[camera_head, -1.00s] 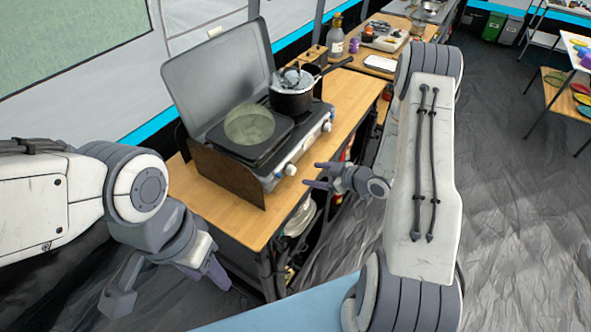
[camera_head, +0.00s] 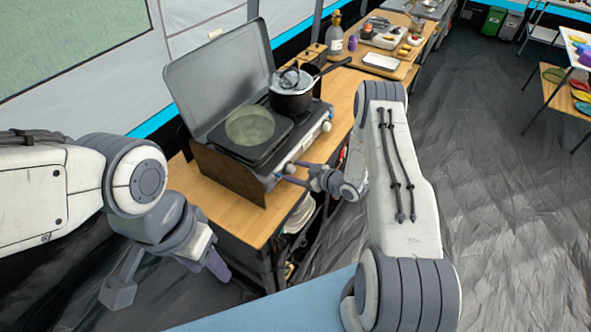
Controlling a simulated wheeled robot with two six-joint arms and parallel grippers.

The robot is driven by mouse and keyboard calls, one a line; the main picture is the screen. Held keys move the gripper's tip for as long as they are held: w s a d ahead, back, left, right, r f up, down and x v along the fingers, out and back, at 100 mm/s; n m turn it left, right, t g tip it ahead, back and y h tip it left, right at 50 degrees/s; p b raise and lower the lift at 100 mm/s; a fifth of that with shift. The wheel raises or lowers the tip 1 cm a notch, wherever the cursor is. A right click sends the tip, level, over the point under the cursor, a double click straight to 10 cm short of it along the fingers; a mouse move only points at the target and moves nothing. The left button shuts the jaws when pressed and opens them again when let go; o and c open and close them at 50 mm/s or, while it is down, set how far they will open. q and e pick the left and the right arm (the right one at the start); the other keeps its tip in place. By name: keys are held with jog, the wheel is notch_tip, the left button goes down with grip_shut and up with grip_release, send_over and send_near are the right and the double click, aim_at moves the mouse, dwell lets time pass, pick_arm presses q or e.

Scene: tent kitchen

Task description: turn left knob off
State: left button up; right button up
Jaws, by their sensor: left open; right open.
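The camping stove (camera_head: 262,163) stands on the wooden counter with its grey lid (camera_head: 215,85) raised. Its left knob (camera_head: 291,168) is on the front panel, partly hidden by my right gripper; its setting is too small to read. The right knob (camera_head: 326,126) is farther along the panel. My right gripper (camera_head: 290,173) is open, its fingertips at the left knob; I cannot tell whether they touch it. My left gripper (camera_head: 168,280) is open and empty, low at the left, well away from the stove.
A pale green translucent disc (camera_head: 250,125) is over the left burner. A lidded black pot (camera_head: 291,92) sits on the right burner, its handle pointing right. A brown panel (camera_head: 227,174) shields the stove's left side. A bottle (camera_head: 335,35) and trays stand farther back.

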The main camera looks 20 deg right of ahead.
grip_shut()
jog(key=shift+f, duration=0.1)
jog(key=m+y+b, duration=0.1)
jog(key=m+g+b, duration=0.1)
jog(key=m+b, duration=0.1)
jog(key=shift+w+d+y, duration=0.2)
jog(key=shift+y, duration=0.2)
jog(key=m+g+y+b, duration=0.1)
jog(key=m+b, duration=0.1)
jog(key=m+g+y+b, duration=0.1)
jog(key=m+b, duration=0.1)
jog(key=shift+w+d+f+y, duration=0.15)
jog(key=shift+d+f+y, duration=0.05)
jog(key=shift+y, duration=0.2)
jog(key=m+y+b, duration=0.1)
jog(key=m+b, duration=0.1)
jog(key=m+y+b, duration=0.1)
jog(key=m+b, duration=0.2)
jog(key=shift+d+f+y, duration=0.15)
jog(key=shift+f+y, duration=0.05)
jog(key=shift+y, duration=0.1)
jog(key=m+y+b, duration=0.1)
jog(key=m+b, duration=0.1)
jog(key=shift+w+m, duration=0.1)
jog(key=shift+m, duration=0.2)
jog(key=shift+m+y+b, duration=0.4)
jog(key=shift+m+b, duration=0.1)
jog(key=shift+m, duration=0.3)
